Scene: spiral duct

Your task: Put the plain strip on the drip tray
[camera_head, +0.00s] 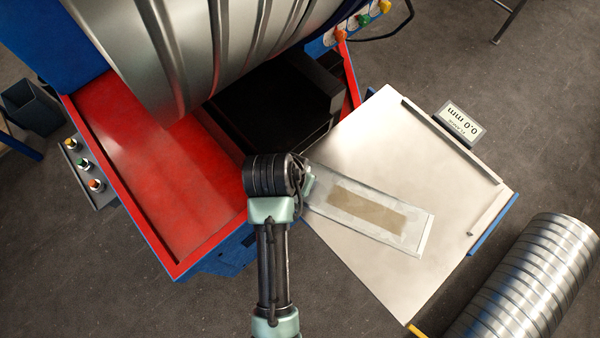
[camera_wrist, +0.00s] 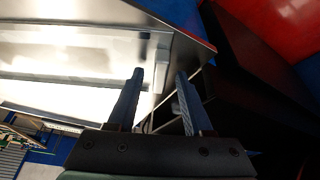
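A long pale strip (camera_head: 365,208) with a brownish rectangle along its middle lies on the grey metal table. I cannot tell whether the brown area is a mark, a reflection or a separate piece. In the wrist view the strip's end (camera_wrist: 161,58) lies just beyond my fingers. My gripper (camera_wrist: 160,74) has its two blue fingers apart, close to the strip's near end at the table edge, with no clear hold on it. In the head view the wrist mostly hides the gripper. The red tray (camera_head: 150,190), seemingly the drip tray, is at left and its red surface looks bare.
The metal table (camera_head: 370,130) has a raised rail and a 0.0 mm display (camera_head: 459,123) at its far side. A large ribbed duct (camera_head: 190,50) overhangs the red tray. A dark gap separates tray and table. Another spiral duct (camera_head: 530,285) lies at lower right.

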